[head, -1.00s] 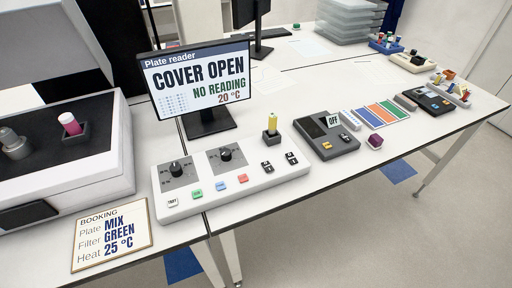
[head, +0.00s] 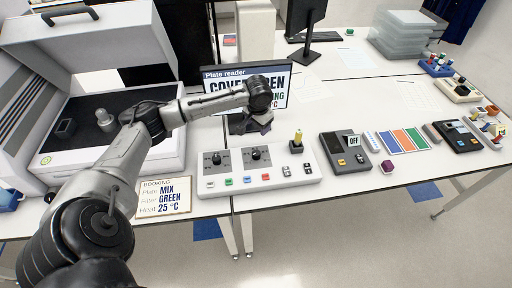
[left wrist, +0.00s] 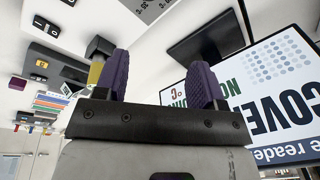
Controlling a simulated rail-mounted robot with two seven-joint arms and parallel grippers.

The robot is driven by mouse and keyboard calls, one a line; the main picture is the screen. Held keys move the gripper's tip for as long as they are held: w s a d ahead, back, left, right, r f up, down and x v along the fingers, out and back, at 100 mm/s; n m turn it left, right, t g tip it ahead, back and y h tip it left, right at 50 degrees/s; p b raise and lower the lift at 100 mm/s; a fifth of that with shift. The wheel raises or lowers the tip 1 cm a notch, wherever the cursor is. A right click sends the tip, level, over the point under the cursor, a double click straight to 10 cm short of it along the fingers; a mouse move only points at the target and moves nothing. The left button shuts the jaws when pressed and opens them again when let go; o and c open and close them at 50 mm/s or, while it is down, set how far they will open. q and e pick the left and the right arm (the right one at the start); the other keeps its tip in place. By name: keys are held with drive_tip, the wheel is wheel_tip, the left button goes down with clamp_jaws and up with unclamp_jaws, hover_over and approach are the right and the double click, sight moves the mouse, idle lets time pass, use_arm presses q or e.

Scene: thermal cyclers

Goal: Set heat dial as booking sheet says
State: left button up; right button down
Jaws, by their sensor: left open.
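The white control panel (head: 215,183) carries two black dials on grey plates, a left dial (head: 217,158) and a right dial (head: 256,154). Their markings are too small to read. The booking sheet (head: 165,198) reads Plate MIX, Filter GREEN, Heat 25 °C. The plate reader screen (head: 222,84) is partly covered by my left arm; it also shows in the left wrist view (left wrist: 270,100). My left gripper (head: 250,125) is above the panel's back edge, in front of the screen, apart from both dials. In the left wrist view its purple fingers (left wrist: 160,82) are open and empty.
A grey device marked OFF (head: 345,155) is right of the panel. The open reader (head: 110,160) stands at the left. Table in front of the screen is narrow.

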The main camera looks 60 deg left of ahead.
sight(256, 153)
use_arm(q)
drive_tip(key=f+n, duration=0.1)
drive_tip(key=f, duration=0.4)
drive_tip(key=f+n+h, duration=0.1)
drive_tip(key=f, duration=0.4)
drive_tip(key=s+f+n, duration=0.1)
drive_tip(key=f, duration=0.4)
drive_tip(key=shift+d+n+g+h, duration=0.3)
drive_tip(key=shift+n+g, duration=0.1)
drive_tip(key=shift+r, duration=0.1)
drive_tip(key=c, duration=0.9)
